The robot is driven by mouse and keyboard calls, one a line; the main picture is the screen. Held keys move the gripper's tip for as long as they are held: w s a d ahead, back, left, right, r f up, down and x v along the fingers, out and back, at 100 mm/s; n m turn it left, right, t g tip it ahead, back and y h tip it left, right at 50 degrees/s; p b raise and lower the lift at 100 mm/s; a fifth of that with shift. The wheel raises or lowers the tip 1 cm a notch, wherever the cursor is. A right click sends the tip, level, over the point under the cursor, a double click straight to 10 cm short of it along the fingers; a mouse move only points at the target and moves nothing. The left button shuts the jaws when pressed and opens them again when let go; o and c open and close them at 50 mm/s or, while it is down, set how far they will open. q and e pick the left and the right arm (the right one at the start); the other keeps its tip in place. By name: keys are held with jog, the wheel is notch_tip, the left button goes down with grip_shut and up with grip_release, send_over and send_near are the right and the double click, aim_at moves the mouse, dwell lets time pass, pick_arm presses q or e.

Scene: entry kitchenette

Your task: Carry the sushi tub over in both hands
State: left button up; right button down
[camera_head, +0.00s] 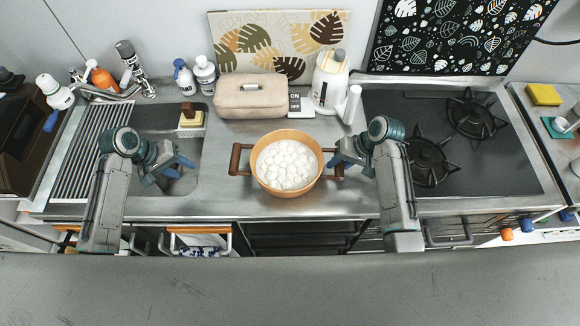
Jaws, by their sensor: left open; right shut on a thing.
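The sushi tub (312,147) is a round tan tub with two dark brown side handles, standing on the steel counter between the sink and the stove. It is full of white round pieces (287,166). Its left handle (236,158) is free. My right gripper (336,163) is shut on the tub's right handle, which it partly hides. My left gripper (187,167) is open and empty over the sink, to the left of the left handle and apart from it.
The black stove (455,150) is on the right. The sink (160,118) and a ribbed drainboard (92,150) are on the left, with several bottles behind.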

aim_at(232, 158)
pick_arm(q)
jog(key=w+d+r+m+t, duration=0.2)
jog(key=d+r+m, duration=0.2)
jog(key=d, duration=0.6)
jog(key=shift+h, duration=0.3)
jog(key=x, duration=0.9)
jog(key=shift+w+d+f, duration=0.15)
jog(key=shift+d, duration=0.15)
grip_shut()
